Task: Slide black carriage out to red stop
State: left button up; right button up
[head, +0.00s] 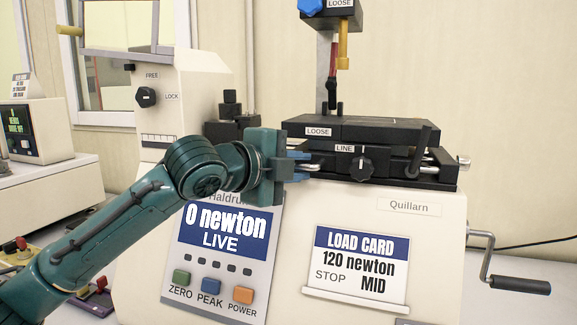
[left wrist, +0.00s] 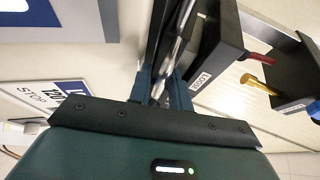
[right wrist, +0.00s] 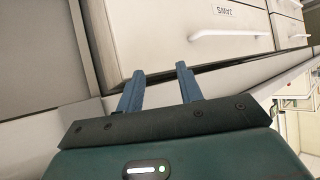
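The black carriage (head: 385,128) sits on top of the cream testing machine, with a LOOSE label on its front left edge. A silver handle (head: 313,167) sticks out on the left of the black base below it. My left gripper (head: 297,167) is at this handle with a finger on either side. In the left wrist view a metal bar (left wrist: 172,62) runs between the fingers, which are partly closed; whether they press on it is unclear. My right gripper (right wrist: 160,70) is open and empty before a pale drawer front. I cannot make out a red stop.
A black LINE knob (head: 361,168) and a black lever (head: 418,155) stand at the carriage's front. A crank (head: 515,285) juts out right. A column with a red and a yellow lever (head: 343,50) rises behind. The drawer (right wrist: 190,45) is labelled JAWS.

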pick_arm(q)
jog(key=b+v, duration=0.2)
jog(key=v, duration=1.1)
pick_arm(e)
jog(key=shift+w+a+f, duration=0.1)
jog(key=shift+a+f, duration=0.05)
jog(key=shift+a, duration=0.2)
jog(key=shift+d, duration=0.1)
dwell(1.0)
dwell(0.9)
jog(key=shift+c, duration=0.5)
dwell(0.3)
pick_arm(q)
jog(key=shift+f, duration=0.1)
pick_arm(e)
jog(key=shift+a, duration=0.2)
